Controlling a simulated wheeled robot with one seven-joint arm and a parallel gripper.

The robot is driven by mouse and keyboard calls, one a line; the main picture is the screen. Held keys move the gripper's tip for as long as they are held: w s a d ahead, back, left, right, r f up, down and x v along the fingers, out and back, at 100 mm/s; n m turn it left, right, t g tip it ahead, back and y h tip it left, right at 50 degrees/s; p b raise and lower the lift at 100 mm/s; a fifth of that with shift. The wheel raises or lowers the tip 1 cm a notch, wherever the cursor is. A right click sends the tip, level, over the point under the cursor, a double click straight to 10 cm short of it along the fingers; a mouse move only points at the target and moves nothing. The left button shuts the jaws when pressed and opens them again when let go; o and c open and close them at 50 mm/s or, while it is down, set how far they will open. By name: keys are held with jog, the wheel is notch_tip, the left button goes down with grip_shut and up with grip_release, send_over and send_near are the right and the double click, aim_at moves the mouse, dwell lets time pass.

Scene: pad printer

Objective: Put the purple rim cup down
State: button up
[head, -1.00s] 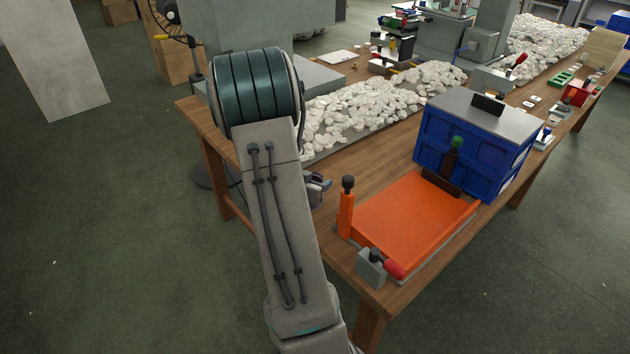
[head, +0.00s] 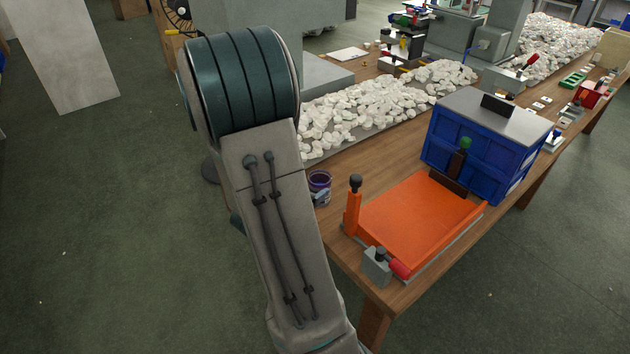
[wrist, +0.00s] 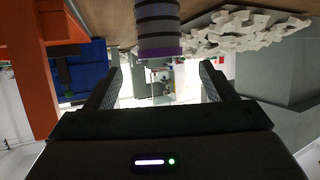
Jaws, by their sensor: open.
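The purple rim cup (head: 319,185) stands on the wooden table in the head view, just right of my arm and left of the orange fixture. My arm partly covers its left side. In the wrist view, which looks upside down, the dark banded cup (wrist: 158,28) shows at the top centre with its purple rim towards the picture's bottom. My gripper (wrist: 161,68) is open in the wrist view, its two fingers spread wide. The cup lies beyond the fingertips, centred between them, with nothing held. In the head view the gripper is hidden behind my arm.
Bare wood (head: 345,160) shows around the cup. The table's near edge is close.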

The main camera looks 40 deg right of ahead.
jog(key=w+a+r+n+t+y, duration=0.2)
jog(key=a+n+y, duration=0.15)
jog(key=a, duration=0.35)
jog(key=w+a+r+n+t+y, duration=0.1)
jog(key=w+a+r+n+y, duration=0.1)
jog(key=a+y, duration=0.35)
jog(key=w+a+r+n+t+y, duration=0.2)
jog(key=w+a, duration=0.1)
jog(key=a, duration=0.6)
jog(key=s+a+r+n+g+y, duration=0.1)
jog(key=s+a+r+n+g, duration=0.1)
jog(key=s, duration=0.6)
jog(key=s+a+r+n+g+y, duration=0.1)
jog(key=s+a+n+g, duration=0.3)
jog(key=s, duration=0.5)
jog(key=shift+s+a+r+n, duration=0.15)
jog(key=shift+a+r+n, duration=0.2)
jog(key=shift+r+n, duration=0.25)
notch_tip(320, 180, up, 5)
jog(key=p, duration=0.4)
jog(key=shift+d+f+p, duration=0.1)
jog(key=shift+p, duration=0.3)
